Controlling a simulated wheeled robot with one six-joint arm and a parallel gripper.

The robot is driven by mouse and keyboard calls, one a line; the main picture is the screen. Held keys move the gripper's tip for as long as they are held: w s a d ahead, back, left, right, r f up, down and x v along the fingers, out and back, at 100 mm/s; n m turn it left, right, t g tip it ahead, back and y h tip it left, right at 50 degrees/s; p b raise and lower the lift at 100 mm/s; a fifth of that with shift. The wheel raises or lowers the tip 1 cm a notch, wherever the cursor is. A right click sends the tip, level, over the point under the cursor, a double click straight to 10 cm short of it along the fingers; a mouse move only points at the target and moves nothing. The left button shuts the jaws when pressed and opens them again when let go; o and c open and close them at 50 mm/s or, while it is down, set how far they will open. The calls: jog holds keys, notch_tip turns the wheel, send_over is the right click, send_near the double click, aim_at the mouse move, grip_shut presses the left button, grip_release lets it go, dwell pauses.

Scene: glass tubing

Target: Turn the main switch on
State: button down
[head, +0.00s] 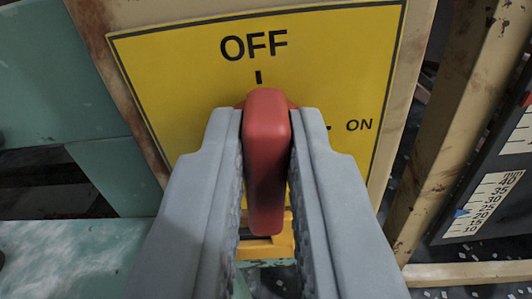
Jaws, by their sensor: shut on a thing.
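The main switch is a red handle (266,165) on a yellow plate (340,62). The handle stands upright, with its top end below the OFF mark at the top of the plate. The ON mark is to the right of the handle. My gripper (267,135) has one grey finger on each side of the handle and is shut on it. The fingers hide the lower left and lower right of the plate.
A rusty beige post (465,125) runs down to the right of the plate. A dark panel with a white scale (485,203) is at the far right. Pale green panels (60,80) are on the left. Part of a yellow piece (268,246) shows below the handle.

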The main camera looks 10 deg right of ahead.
jog(key=m, duration=0.4)
jog(key=shift+s+d+f, duration=0.1)
jog(key=shift+d, duration=0.15)
jog(key=shift+s+d+f+m, duration=0.15)
jog(key=shift+f+m, duration=0.1)
jog(key=shift+m, duration=1.85)
jog(key=shift+w+d+f+m, duration=0.1)
jog(key=shift+d+f+m, duration=0.1)
jog(key=shift+m, duration=1.9)
jog(key=shift+s+d+f+m, duration=0.1)
jog(key=shift+f+m, duration=0.15)
jog(key=shift+m, duration=1.85)
jog(key=shift+f, duration=0.1)
jog(key=c, duration=1.4)
grip_release()
jog(key=shift+c, duration=0.2)
